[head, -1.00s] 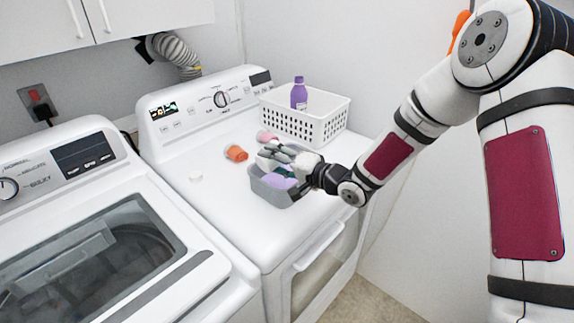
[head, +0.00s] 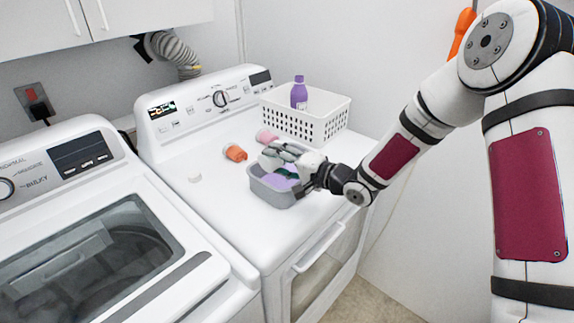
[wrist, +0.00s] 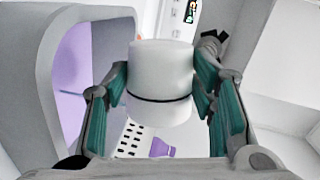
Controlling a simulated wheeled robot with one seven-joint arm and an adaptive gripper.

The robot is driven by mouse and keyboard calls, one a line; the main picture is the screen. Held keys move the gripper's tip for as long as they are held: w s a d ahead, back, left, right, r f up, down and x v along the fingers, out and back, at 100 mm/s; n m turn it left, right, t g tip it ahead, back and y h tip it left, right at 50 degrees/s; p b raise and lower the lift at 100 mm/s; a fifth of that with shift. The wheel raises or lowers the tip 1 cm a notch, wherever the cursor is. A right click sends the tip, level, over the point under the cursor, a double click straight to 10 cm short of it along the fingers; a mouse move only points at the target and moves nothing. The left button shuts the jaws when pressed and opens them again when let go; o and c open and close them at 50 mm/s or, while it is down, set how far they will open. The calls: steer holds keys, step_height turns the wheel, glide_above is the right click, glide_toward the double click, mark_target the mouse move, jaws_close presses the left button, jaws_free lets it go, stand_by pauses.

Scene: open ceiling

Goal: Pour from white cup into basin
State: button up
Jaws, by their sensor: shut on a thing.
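My gripper (head: 284,152) is shut on the white cup (head: 268,159) above the grey basin. In the wrist view the white cup (wrist: 160,82) sits between the two teal-padded fingers, with a dark line around it. The grey basin (head: 270,194) stands on the white machine under my gripper, with something purple inside. Its grey wall (wrist: 62,20) and purple inside show at the left of the wrist view. The cup looks tipped over the basin. I cannot see into its mouth or tell whether anything flows out.
An orange cup (head: 236,153) lies left of my gripper and a pink cup (head: 266,135) lies behind it. A white basket (head: 310,122) with a purple bottle (head: 299,94) stands at the back. A small white round thing (head: 195,178) lies at the left. The machine's front left top is clear.

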steer(key=shift+w+d+r+m+y, duration=0.2)
steer(key=shift+w+r+m+y, duration=0.15)
steer(key=shift+m, duration=0.45)
stand_by(0.7)
steer(key=shift+s+a+f+n, duration=0.25)
steer(key=shift+s+a+n, duration=0.3)
steer(key=shift+n, duration=0.35)
steer(key=shift+s+r+n+p, duration=0.2)
steer(key=shift+n+p, duration=0.1)
steer(key=shift+p, duration=0.15)
steer(key=shift+d, duration=0.15)
steer(key=shift+w, duration=0.1)
